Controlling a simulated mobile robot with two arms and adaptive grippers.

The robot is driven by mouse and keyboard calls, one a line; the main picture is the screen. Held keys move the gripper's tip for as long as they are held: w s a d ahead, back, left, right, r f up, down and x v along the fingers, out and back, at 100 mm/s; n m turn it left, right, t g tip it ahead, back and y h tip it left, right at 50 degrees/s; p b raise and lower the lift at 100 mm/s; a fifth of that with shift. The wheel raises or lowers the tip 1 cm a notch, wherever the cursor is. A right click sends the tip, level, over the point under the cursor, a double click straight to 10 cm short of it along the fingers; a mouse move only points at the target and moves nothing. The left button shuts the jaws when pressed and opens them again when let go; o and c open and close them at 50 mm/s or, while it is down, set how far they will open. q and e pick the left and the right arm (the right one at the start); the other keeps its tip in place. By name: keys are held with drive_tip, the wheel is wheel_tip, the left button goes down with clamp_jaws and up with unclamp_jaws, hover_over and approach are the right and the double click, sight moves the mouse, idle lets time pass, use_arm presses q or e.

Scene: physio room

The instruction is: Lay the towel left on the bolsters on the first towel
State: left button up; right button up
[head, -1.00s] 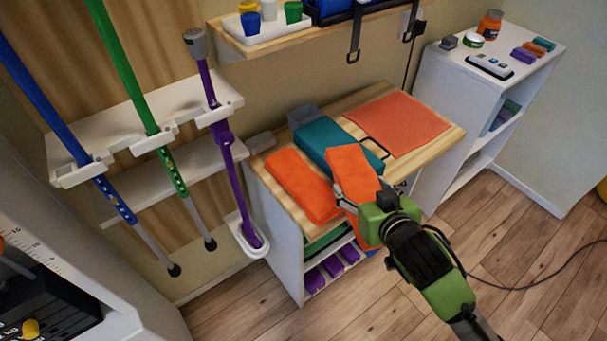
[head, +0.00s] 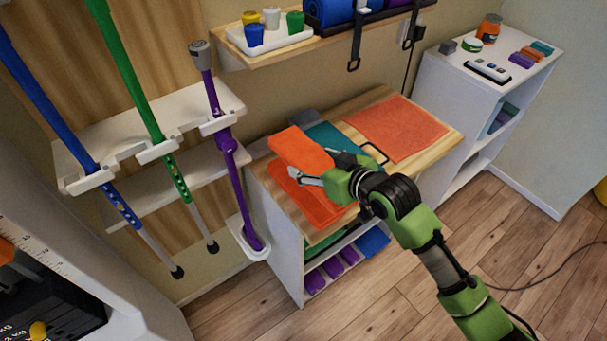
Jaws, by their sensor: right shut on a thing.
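My right gripper (head: 318,174) is shut on an orange folded towel (head: 299,147) over the left part of the wooden cabinet top. A second orange folded towel (head: 318,208) lies flat on the cabinet top, partly covered by the held towel and the gripper. The held towel is a little toward the back of the lower one and overlaps it in the picture; I cannot tell whether they touch. My left gripper is not in view.
A teal block (head: 327,135) lies behind the gripper, partly hidden. A flat orange cloth (head: 397,128) covers the right of the cabinet top (head: 452,139). A purple crutch (head: 228,140) stands close at left. A wall shelf (head: 290,51) with a blue roll (head: 330,10) hangs above.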

sight(303, 169)
drive_tip(key=w+a+f, duration=0.1)
drive_tip(key=f, duration=0.2)
drive_tip(key=w+a+f, duration=0.1)
drive_tip(key=shift+w+a+f, duration=0.3)
drive_tip(key=shift+f, duration=0.05)
drive_tip(key=shift+f+p, duration=0.3)
drive_tip(key=shift+f, duration=1.25)
drive_tip(key=o, duration=1.2)
drive_tip(key=shift+d, duration=0.1)
drive_tip(key=v, duration=1.2)
